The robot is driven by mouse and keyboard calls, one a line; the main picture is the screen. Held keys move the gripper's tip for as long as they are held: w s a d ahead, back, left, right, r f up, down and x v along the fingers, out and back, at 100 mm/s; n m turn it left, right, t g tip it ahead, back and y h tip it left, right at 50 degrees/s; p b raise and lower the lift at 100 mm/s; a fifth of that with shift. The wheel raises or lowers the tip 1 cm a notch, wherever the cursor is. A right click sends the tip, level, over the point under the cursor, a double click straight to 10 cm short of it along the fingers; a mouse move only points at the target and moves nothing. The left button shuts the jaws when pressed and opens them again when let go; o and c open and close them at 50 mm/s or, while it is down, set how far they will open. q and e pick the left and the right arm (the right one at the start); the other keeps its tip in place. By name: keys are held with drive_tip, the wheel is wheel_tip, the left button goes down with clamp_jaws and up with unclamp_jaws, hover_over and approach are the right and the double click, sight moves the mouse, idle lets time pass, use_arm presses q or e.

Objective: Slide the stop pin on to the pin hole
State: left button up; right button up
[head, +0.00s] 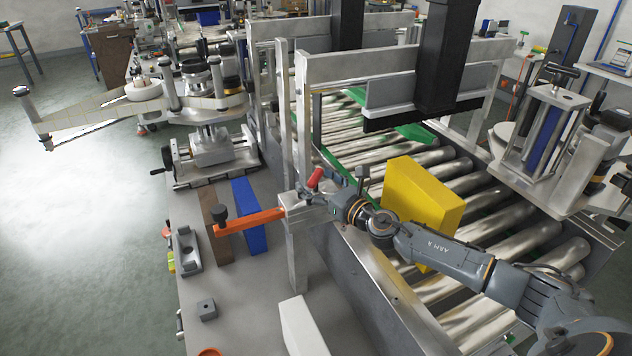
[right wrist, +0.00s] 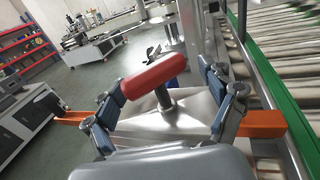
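An orange bar (head: 250,221) sticks out to the left from a metal post beside the conveyor. A red handle (head: 315,178) sits on a short grey stem at the post, and shows larger in the right wrist view (right wrist: 155,73). I cannot tell which of these is the stop pin. No pin hole is clearly visible. My right gripper (head: 324,192) is at the post. In the right wrist view its fingers (right wrist: 163,100) are spread on either side of the handle's stem, with no visible grip. My left gripper is out of view.
A yellow box (head: 423,196) stands on the conveyor rollers (head: 480,220) next to my right forearm. A label unit (head: 210,140) stands behind.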

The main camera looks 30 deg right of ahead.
drive_tip(key=shift+s, duration=0.2)
drive_tip(key=v, duration=1.1)
drive_tip(key=shift+s, duration=0.35)
drive_tip(key=shift+d, duration=0.15)
